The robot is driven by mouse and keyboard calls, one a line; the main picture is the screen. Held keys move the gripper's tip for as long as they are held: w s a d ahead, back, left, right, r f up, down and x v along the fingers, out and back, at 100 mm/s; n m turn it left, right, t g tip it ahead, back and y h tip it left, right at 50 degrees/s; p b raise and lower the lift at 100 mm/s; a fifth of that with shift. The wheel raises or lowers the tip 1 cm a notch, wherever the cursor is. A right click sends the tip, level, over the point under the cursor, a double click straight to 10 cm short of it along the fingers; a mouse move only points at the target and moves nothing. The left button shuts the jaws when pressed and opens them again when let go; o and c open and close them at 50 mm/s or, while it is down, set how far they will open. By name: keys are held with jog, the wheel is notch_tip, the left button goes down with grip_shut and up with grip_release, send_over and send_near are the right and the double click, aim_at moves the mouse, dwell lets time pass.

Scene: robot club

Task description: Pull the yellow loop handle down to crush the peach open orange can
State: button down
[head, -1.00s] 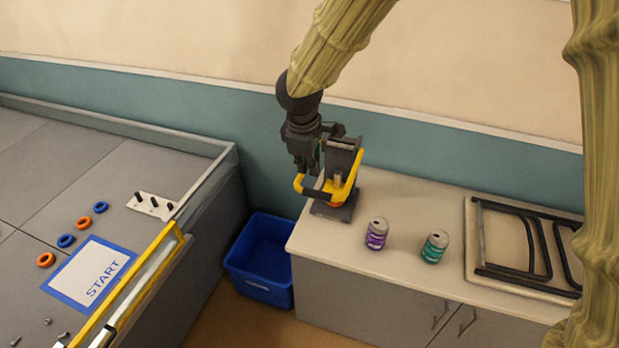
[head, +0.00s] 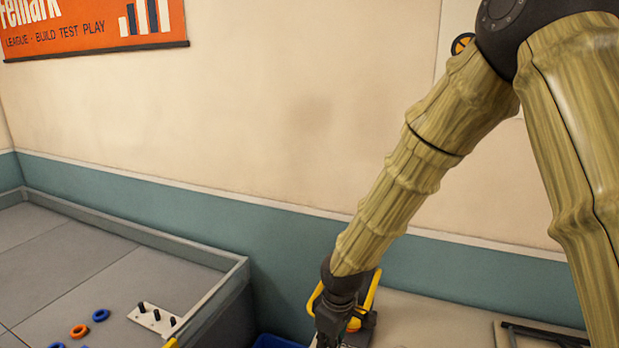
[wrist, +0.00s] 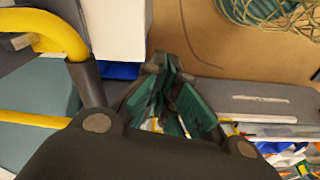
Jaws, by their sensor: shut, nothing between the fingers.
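The yellow loop handle (head: 370,290) shows at the bottom of the head view, partly behind my gripper (head: 333,330). In the wrist view the handle (wrist: 55,28) fills the left side, two yellow arms joined by a dark bar that runs behind my gripper's body. My gripper's fingers (wrist: 165,75) are shut with nothing between them, to the right of the bar. I cannot tell whether they touch the handle. The crusher's dark body is mostly hidden or cut off. The peach open orange can is not visible now.
A blue bin (head: 276,341) stands left of the pale counter (head: 425,318). Further left is the grey-walled field with rings (head: 79,331) and a peg board (head: 155,318). A dark frame (head: 540,335) lies on the counter at right. The wall is behind.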

jog(key=s+d+f+m+y+b, duration=0.1)
jog(key=s+d+f+m, duration=0.1)
jog(key=s+f, duration=0.35)
jog(key=s+d+f+m, duration=0.1)
jog(key=s+f+m, duration=0.15)
jog(key=f, duration=0.65)
jog(key=s+d+f+m+b, duration=0.1)
jog(key=s+d+f+m, duration=0.1)
jog(key=s+d+f, duration=0.3)
jog(key=s+d+f+m+h+b, duration=0.1)
jog(key=s+d+f, duration=0.4)
jog(key=s, duration=0.6)
jog(key=s+d+f+m+h+b, duration=0.1)
jog(key=s+d+f+m, duration=0.2)
jog(key=s+d+f, duration=0.2)
jog(key=s+f, duration=0.3)
jog(key=f, duration=0.1)
jog(key=shift+m+g, duration=0.35)
jog(key=shift+g, duration=0.05)
